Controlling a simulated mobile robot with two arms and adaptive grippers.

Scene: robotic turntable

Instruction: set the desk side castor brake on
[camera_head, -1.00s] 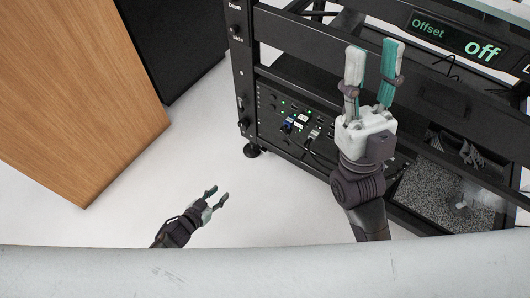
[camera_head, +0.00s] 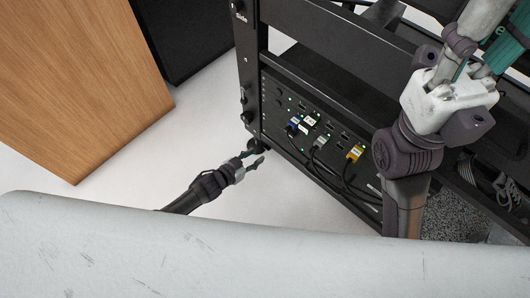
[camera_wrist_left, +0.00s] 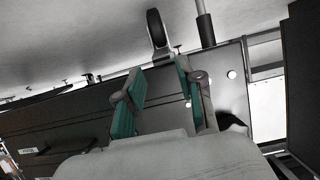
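The castor (camera_head: 253,144) is a small dark wheel under the near left corner of the black rack (camera_head: 252,75), partly hidden behind my left gripper. My left gripper (camera_head: 256,157) is low by the floor, right in front of it, with its fingers apart and nothing between them. In the left wrist view a black castor wheel (camera_wrist_left: 156,28) stands beyond the open green-padded fingers (camera_wrist_left: 161,92). I cannot make out its brake lever clearly. My right gripper (camera_head: 491,42) is open and empty, high in front of the rack; its fingertips pass out of the picture.
A wooden panel (camera_head: 75,80) and a black cabinet (camera_head: 190,35) stand at the left. The rack's lower panel (camera_head: 325,130) carries plugged cables (camera_head: 345,170) hanging to the right of my left gripper. The white floor (camera_head: 150,160) between cabinet and rack is clear.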

